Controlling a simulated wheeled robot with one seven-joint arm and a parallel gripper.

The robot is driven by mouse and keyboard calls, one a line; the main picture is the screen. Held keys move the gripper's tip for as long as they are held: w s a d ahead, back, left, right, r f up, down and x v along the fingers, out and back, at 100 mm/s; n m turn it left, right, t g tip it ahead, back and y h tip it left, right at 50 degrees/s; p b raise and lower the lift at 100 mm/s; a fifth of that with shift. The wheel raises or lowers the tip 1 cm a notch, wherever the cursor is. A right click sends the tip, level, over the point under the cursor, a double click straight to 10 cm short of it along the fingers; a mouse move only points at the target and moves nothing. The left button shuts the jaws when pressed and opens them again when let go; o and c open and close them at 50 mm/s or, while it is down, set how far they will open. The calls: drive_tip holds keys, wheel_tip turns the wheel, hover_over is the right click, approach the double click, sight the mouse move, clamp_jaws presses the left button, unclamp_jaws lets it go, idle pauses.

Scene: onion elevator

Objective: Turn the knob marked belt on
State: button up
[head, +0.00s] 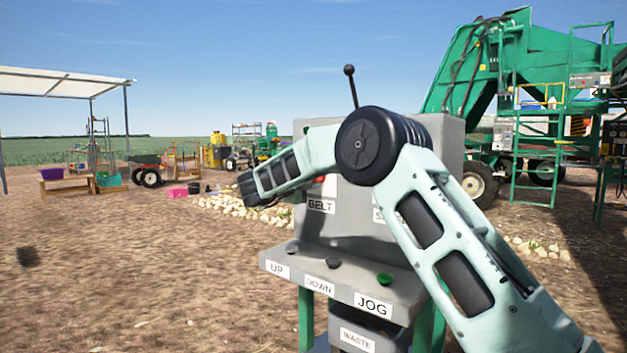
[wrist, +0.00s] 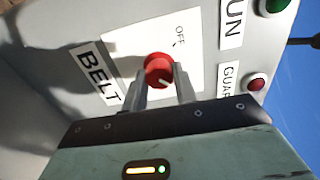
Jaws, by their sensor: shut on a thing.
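The red knob (wrist: 158,70) sits on a white plate (wrist: 118,45) on the grey panel in the wrist view, beside the BELT label (wrist: 96,73). The word OFF (wrist: 180,34) is printed above it in the picture. A pale mark shows on the knob's lower right. My gripper (wrist: 160,75) has one finger on each side of the knob and is shut on it.
A green button (wrist: 276,5) by a RUN label and a red lamp (wrist: 256,82) by a partly cut label sit to the right of the knob. The console's ledge (head: 330,277) has UP, DOWN and JOG buttons. A lever (head: 351,85) stands above the console.

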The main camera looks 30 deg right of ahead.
drive_tip(key=o, duration=1)
drive_tip(key=shift+a, duration=0.1)
drive_tip(key=p+v, duration=0.1)
drive_tip(key=v, duration=1.6)
drive_tip(key=shift+s+a, duration=0.1)
drive_tip(key=shift+a, duration=0.05)
